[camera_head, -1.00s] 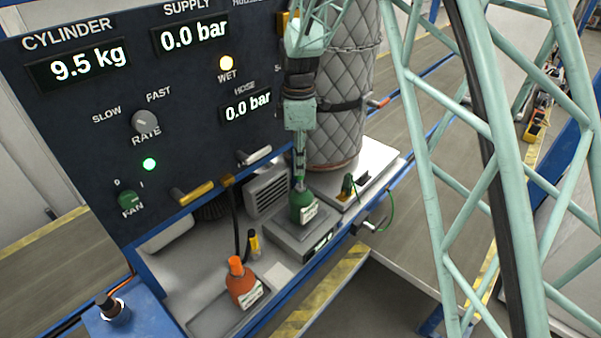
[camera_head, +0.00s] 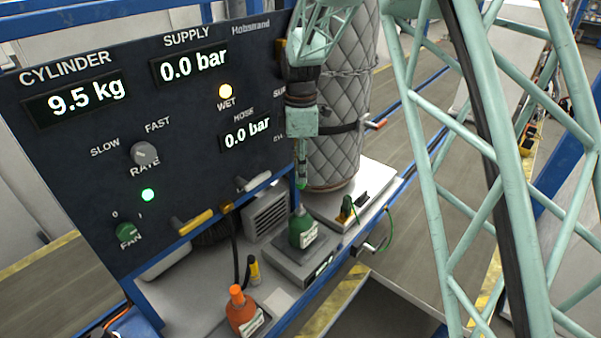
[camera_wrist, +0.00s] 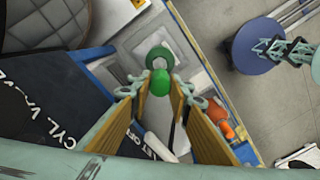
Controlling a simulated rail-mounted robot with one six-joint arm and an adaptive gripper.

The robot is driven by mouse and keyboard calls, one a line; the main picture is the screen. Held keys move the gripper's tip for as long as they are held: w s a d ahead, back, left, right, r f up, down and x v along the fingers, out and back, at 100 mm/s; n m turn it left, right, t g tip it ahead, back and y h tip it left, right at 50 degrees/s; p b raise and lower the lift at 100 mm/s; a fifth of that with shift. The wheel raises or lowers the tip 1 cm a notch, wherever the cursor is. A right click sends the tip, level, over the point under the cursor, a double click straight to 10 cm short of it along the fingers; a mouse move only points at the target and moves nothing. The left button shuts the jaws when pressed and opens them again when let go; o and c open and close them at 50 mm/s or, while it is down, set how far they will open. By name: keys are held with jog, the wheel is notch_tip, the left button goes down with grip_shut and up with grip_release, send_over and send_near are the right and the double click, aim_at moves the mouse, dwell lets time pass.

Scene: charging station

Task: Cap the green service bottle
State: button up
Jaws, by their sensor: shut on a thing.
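The green service bottle (camera_head: 303,233) stands upright on a grey scale-like plate, with a pale neck on top. In the wrist view it shows beyond my fingertips (camera_wrist: 160,56). My gripper (camera_head: 302,178) points down above the bottle, with a gap between them. In the wrist view my gripper (camera_wrist: 160,88) is shut on a small bright green piece (camera_wrist: 160,80), which looks like the cap. The fingers hide its sides.
An orange bottle (camera_head: 241,312) stands at the front left, with a yellow-black tool (camera_head: 254,270) behind it. The dark panel (camera_head: 70,150) with protruding handles rises on the left. A quilted cylinder (camera_head: 340,120) stands close behind my gripper. A green-handled fitting (camera_head: 347,208) is to the right.

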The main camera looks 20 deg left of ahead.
jog(key=shift+f, duration=0.2)
jog(key=shift+f+b, duration=1.5)
jog(key=shift+f, duration=1.15)
jog(key=shift+f+b, duration=1.65)
jog(key=shift+f, duration=1.1)
dwell(1.8)
jog(key=o, duration=0.8)
